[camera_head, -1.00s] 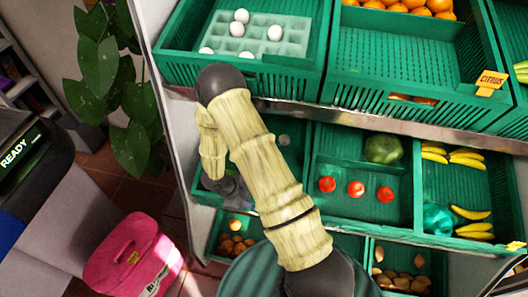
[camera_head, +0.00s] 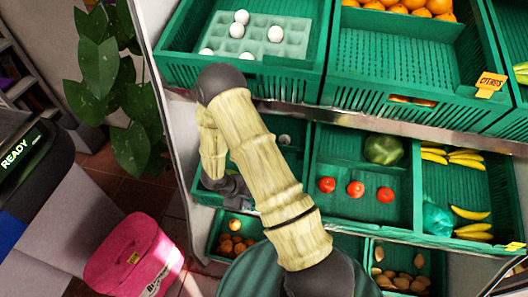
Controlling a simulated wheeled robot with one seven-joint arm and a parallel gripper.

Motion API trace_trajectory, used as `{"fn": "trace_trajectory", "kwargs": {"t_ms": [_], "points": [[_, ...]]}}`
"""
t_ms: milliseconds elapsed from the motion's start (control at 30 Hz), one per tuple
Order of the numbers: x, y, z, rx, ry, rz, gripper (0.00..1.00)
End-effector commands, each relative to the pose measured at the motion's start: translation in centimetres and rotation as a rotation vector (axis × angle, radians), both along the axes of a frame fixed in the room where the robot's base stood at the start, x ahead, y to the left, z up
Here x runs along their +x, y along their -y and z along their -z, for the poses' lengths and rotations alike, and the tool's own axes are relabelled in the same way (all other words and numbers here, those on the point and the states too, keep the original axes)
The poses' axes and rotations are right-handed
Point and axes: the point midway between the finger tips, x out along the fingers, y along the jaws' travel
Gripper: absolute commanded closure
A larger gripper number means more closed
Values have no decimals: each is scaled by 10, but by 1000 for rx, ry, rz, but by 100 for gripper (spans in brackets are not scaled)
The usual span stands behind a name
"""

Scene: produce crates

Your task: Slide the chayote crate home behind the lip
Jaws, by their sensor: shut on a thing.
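A green crate (camera_head: 293,162) stands at the left end of the middle shelf, largely hidden behind my arm. I take it for the chayote crate, but I see no chayotes or label clearly. A small pale round thing shows at its back. My gripper (camera_head: 236,188) is dark and small at the crate's front left, partly covered by my forearm. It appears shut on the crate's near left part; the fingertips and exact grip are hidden. The shelf's front lip under this crate is also mostly hidden, so I cannot tell how the crate sits against it.
To the right is a crate with tomatoes (camera_head: 356,188) and a green melon (camera_head: 383,150), then bananas (camera_head: 470,213). An egg tray (camera_head: 262,36) and oranges (camera_head: 410,5) lie above. Potatoes (camera_head: 402,283) are below.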

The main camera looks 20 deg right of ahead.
Motion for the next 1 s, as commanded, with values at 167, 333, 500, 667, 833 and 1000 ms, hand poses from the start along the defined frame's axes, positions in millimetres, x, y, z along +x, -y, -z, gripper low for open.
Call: {"fn": "trace_trajectory", "kwargs": {"t_ms": [167, 333, 500, 667, 833, 1000], "points": [[-1, -1, -5, 3, -5, 0, 100], [-2, -1, -7, 7, -9, 0, 100], [-3, -2, -10, 10, -13, 0, 100], [-3, -2, -13, 12, -17, 0, 100], [-4, -3, -15, 15, -20, -1, 100], [-4, -3, -18, 17, -24, -1, 100]]}}
